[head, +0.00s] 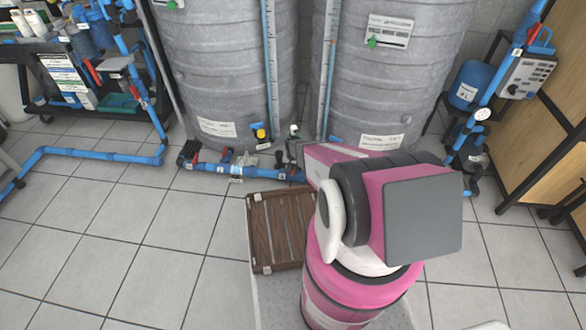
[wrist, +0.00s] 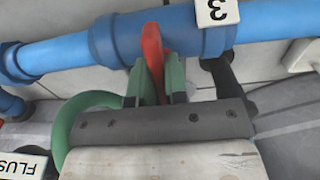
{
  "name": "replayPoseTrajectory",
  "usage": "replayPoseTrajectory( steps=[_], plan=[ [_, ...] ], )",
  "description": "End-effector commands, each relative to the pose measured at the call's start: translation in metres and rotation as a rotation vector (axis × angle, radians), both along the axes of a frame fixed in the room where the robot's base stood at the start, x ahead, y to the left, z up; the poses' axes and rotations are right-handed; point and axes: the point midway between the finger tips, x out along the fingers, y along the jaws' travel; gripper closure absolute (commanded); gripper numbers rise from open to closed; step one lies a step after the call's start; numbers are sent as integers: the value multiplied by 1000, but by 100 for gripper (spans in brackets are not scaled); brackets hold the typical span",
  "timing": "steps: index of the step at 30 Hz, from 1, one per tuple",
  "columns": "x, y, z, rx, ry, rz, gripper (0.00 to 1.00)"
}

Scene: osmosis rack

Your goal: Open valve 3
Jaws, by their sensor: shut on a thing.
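The red handle (wrist: 152,45) of valve 3 sits on the blue pipe (wrist: 270,25) in the wrist view. A white tag reading 3 (wrist: 217,11), upside down in the picture, is on the pipe just right of the handle. My gripper (wrist: 156,75) is shut on the red handle, with one green finger on either side of it. The handle appears to stand across the pipe in this view. In the head view, my arm hides the gripper and the held handle. The low blue pipe (head: 211,168) shows there in front of the tanks.
Two large grey tanks (head: 226,75) (head: 385,80) stand behind the pipe. A brown slatted crate (head: 262,230) lies near my arm. A FLUSH label (wrist: 22,165) shows at the wrist view's lower left. Tiled floor (head: 130,240) is clear at left.

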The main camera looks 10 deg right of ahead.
Motion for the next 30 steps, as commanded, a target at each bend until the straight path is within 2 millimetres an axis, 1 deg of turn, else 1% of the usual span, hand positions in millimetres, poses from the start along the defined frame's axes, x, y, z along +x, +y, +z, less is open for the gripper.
replayPoseTrajectory(
  steps=[5, 11, 30],
  plan=[
    [0, 0, 0, 0, 1, 47, 100],
    [0, 0, 0, 0, 1, 169, 100],
    [0, 0, 0, 0, 1, 767, 100]
  ],
)
